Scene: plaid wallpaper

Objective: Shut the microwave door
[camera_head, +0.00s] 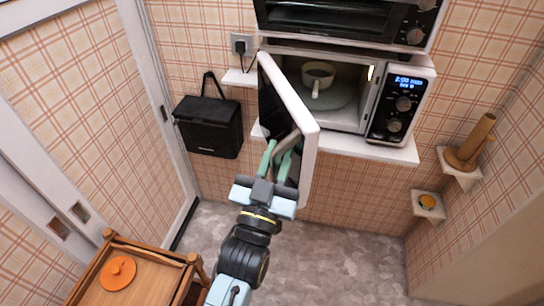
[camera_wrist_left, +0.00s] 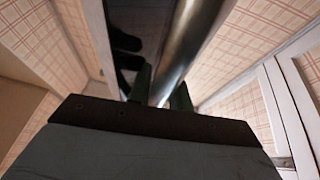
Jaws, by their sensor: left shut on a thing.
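The white microwave (camera_head: 424,75) stands on a wall shelf. Its door (camera_head: 306,122) is hinged on the left and stands wide open, swung out toward me. A white cup (camera_head: 317,78) sits on the plate inside. In the left wrist view the handle is a shiny metal bar (camera_wrist_left: 192,40) running between the fingers (camera_wrist_left: 160,92), beside the dark door panel. My right gripper is not in view.
An oven (camera_head: 345,45) sits above the microwave. A black bag (camera_head: 209,126) hangs on the wall left of the door. A wooden cart (camera_head: 145,275) with an orange lid (camera_head: 118,273) is at lower left. Small shelves (camera_head: 428,212) are at right. The floor (camera_head: 340,255) in the middle is clear.

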